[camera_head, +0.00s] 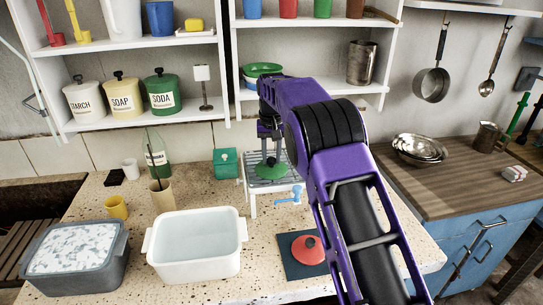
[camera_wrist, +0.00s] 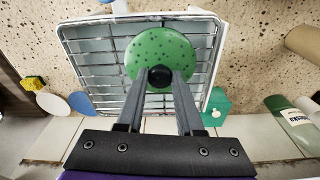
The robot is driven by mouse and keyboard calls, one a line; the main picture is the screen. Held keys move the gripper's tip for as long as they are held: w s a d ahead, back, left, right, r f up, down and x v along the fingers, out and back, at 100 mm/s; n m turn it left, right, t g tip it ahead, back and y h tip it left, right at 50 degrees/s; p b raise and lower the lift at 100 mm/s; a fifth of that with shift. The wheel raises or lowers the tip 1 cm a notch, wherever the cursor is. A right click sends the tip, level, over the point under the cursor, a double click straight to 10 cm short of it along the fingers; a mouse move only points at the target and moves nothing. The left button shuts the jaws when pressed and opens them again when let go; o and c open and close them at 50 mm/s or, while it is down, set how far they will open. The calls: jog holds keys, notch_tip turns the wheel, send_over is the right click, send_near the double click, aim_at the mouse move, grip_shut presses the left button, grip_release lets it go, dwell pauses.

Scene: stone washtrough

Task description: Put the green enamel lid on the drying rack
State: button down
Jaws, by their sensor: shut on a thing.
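The green enamel lid (camera_head: 270,169) has dark speckles and a black knob, and lies flat in my gripper. In the wrist view the lid (camera_wrist: 160,50) is over the wire drying rack (camera_wrist: 92,30), near its middle. My gripper (camera_wrist: 160,76) is shut on the knob. In the head view my gripper (camera_head: 271,153) points down at the lid, above the white drying rack (camera_head: 252,200) on the speckled counter. I cannot tell whether the lid touches the rack's bars or hangs just above them.
A white basin (camera_head: 195,245) and a grey tub (camera_head: 75,260) stand at the front left. A red lid (camera_head: 308,249) lies on a dark mat (camera_head: 291,263), right of the basin. A green box (camera_head: 226,163) stands close beside the rack. Shelves (camera_head: 310,95) hang behind my arm.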

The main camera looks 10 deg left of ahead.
aim_at(271, 171)
jog(key=c, duration=0.5)
grip_release()
jog(key=shift+c, duration=0.2)
notch_tip(271, 171, up, 12)
jog(key=s+p, duration=0.1)
jog(key=shift+s+p, duration=0.2)
jog(key=shift+p, duration=0.15)
jog(key=shift+r, duration=0.15)
